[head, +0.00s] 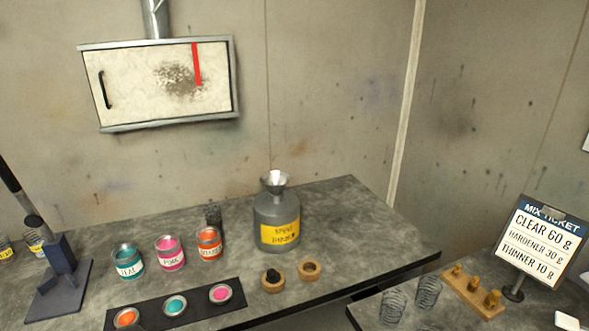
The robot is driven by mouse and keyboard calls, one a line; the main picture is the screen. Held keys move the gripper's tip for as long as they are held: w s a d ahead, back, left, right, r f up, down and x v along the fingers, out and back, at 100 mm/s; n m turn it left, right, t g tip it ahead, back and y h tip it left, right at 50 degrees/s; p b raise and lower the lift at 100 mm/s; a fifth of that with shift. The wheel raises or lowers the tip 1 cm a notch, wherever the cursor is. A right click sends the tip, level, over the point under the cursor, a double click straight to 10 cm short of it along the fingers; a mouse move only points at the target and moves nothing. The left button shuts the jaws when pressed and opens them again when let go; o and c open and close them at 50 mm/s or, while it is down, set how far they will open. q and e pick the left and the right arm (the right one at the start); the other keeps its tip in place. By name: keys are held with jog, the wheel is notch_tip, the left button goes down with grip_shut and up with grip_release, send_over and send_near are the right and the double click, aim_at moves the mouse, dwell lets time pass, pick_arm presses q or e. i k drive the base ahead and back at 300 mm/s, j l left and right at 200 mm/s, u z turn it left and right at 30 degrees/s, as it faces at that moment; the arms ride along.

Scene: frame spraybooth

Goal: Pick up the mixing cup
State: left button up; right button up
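Two clear, ringed cups stand on the right bench: one cup (393,307) at its left end and another cup (428,292) just right of it. They look like mixing cups, but I cannot tell which one the task means. Neither of my grippers is in view.
The left bench (340,215) holds teal (129,262), pink (170,252) and orange (209,243) cans, a grey funnel-topped container (277,219) and a lever press (58,270). A wooden peg block (473,292) and mix ticket sign (540,242) flank the cups' right side.

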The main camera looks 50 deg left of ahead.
aim_at(213, 218)
jog(key=u, duration=2)
